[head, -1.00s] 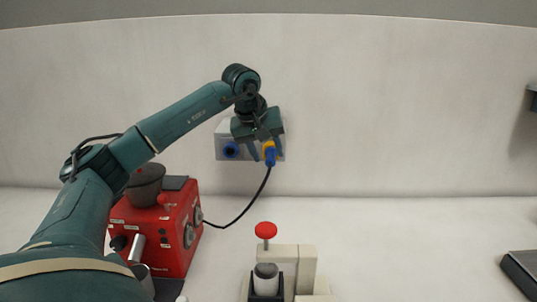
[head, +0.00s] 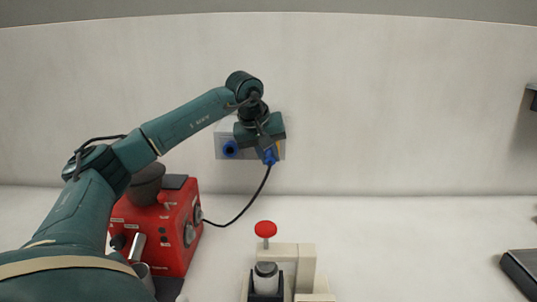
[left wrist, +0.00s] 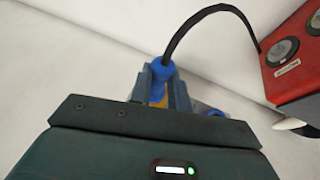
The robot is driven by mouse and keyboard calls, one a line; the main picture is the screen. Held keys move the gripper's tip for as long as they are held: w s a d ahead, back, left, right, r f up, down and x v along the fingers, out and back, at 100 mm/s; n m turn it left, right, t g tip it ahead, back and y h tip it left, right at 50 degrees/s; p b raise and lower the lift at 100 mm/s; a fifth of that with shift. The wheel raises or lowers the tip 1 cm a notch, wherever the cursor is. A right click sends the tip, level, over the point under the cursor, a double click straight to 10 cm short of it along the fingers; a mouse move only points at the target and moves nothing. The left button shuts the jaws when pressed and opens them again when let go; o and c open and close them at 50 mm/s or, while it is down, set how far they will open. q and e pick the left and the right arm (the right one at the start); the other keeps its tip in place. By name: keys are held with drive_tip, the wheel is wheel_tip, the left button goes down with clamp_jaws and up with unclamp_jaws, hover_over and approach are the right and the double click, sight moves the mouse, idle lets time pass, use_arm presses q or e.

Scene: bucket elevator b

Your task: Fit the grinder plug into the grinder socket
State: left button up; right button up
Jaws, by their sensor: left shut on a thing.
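The grinder plug (head: 270,158) is blue with a yellow part, and a black cord hangs from it. My left gripper (head: 267,149) is shut on it in front of the grey wall panel (head: 222,137). In the left wrist view, the plug (left wrist: 159,74) sits between the two fingers (left wrist: 160,88). A round blue socket (head: 230,149) shows on the left of the panel. The panel face behind the plug is hidden by my gripper, so I cannot tell whether the plug is in a socket. My right gripper is not in view.
The red grinder (head: 172,228) with a dark hopper stands on the table at the left, and the cord runs to its side. A pale block device with a red knob (head: 266,229) stands at front centre. A dark box (head: 522,268) lies far right. The table between is clear.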

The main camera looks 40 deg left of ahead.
use_arm(q)
clamp_jaws()
drive_tip(key=shift+s+d, duration=0.35)
drive_tip(key=shift+s, duration=0.1)
idle(0.3)
drive_tip(key=shift+s+d, duration=0.1)
drive_tip(key=shift+s+d+b, duration=0.5)
drive_tip(key=shift+s+d, duration=0.7)
drive_tip(key=shift+s, duration=0.2)
drive_tip(key=shift+s+d, duration=0.15)
